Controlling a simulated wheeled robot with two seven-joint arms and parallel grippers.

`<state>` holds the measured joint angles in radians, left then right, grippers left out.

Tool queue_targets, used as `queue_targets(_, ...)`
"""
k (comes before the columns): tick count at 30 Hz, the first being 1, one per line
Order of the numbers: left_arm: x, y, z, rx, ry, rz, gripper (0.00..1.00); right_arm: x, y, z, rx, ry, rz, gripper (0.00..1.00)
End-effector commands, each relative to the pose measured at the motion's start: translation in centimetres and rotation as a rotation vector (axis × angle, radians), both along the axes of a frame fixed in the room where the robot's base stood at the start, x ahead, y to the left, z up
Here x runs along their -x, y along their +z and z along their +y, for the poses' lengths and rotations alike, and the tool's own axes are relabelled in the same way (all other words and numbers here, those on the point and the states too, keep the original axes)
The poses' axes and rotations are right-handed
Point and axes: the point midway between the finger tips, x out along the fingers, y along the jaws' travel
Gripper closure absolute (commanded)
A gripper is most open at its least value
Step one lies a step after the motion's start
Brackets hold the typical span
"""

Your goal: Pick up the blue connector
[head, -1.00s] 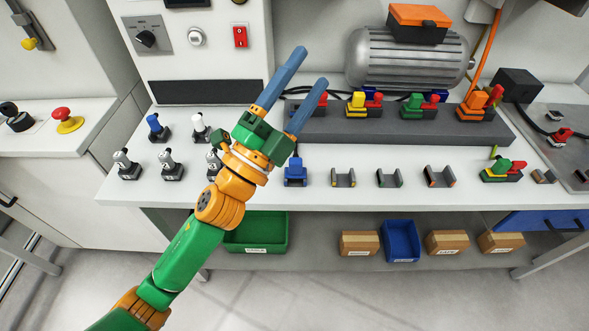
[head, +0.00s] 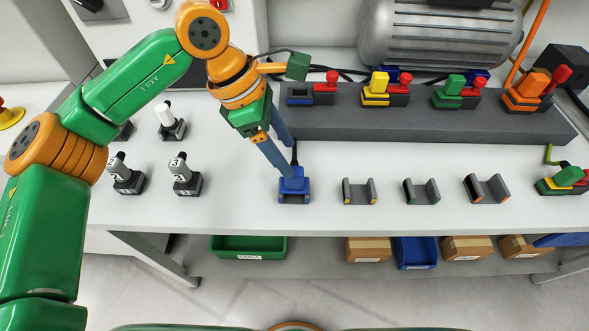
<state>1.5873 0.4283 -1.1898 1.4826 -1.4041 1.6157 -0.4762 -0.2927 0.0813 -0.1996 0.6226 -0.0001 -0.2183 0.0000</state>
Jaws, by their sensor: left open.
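The blue connector (head: 293,185) stands upright in a small holder on the white bench top, with a dark cable rising behind it. My left gripper (head: 287,164) points down from above and behind it. Its two blue-grey fingers are apart, and nothing is held between them. In the picture the nearer finger's tip overlaps the top of the connector; I cannot tell whether they touch. The farther finger ends a little behind the connector. My right gripper is not in view.
Empty grey cradles (head: 359,191) stand to the right of the connector. A dark grey block (head: 420,127) with coloured plugs lies behind. Black-and-white numbered pieces (head: 184,175) stand to the left. A motor (head: 440,45) is at the back; a green bin (head: 247,247) is on the shelf below.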

Motion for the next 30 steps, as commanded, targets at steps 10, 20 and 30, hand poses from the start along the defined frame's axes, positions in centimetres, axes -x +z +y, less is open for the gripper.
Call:
queue_targets(10,0.2,-4.7,-1.8,0.004,0.000,0.002,0.32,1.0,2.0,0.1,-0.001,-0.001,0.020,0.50)
queue_targets(20,0.2,-4.7,-1.8,0.005,0.000,0.002,0.76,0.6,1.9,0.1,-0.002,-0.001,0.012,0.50)
queue_targets(30,0.2,-4.7,-1.8,0.005,0.001,0.001,1.00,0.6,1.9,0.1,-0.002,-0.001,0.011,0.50)
